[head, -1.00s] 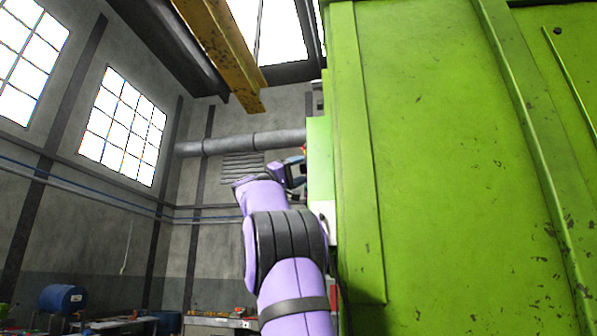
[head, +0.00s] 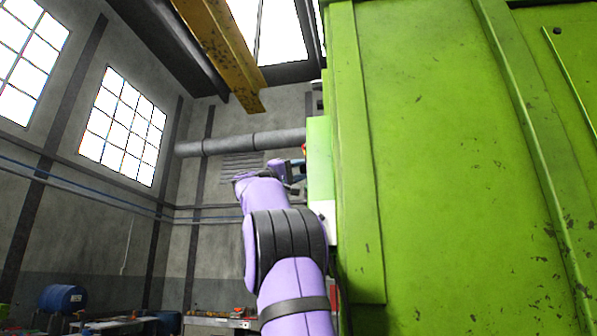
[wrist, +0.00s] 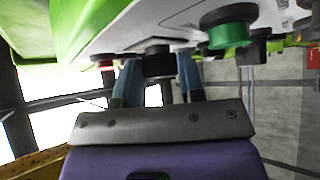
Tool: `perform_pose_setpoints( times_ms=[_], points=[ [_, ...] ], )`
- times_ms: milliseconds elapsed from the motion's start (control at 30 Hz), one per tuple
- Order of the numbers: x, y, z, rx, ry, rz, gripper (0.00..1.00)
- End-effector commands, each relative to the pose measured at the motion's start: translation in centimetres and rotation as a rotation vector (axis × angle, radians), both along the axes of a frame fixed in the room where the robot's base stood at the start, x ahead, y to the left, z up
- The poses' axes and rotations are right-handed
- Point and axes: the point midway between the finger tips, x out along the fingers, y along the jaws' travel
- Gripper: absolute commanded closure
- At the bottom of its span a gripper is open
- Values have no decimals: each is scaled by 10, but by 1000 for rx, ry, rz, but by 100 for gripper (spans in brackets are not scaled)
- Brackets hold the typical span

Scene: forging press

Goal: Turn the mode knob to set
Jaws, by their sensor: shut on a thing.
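The mode knob appears to be the black knob (wrist: 158,62) on the light control panel (wrist: 150,26), seen in the wrist view. My gripper (wrist: 157,76) has its two blue fingers on either side of this knob and is shut on it. The knob's pointer and the mode markings cannot be read from here. In the head view my gripper (head: 297,172) is at the side of the green panel box (head: 320,160), and the knob is hidden.
A green button (wrist: 230,32) with a dark rim and other dark controls sit right of the knob. A small red light or button (wrist: 103,60) is to the left. The big green press wall (head: 460,170) stands close to the right of my arm.

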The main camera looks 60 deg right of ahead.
Motion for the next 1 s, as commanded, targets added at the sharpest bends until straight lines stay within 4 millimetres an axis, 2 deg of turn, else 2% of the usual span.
perform_pose_setpoints(
  times_ms=[500,1000],
  points=[
    [0,2,5,403,164,1,88],
    [0,2,6,591,245,0,88]
  ],
)
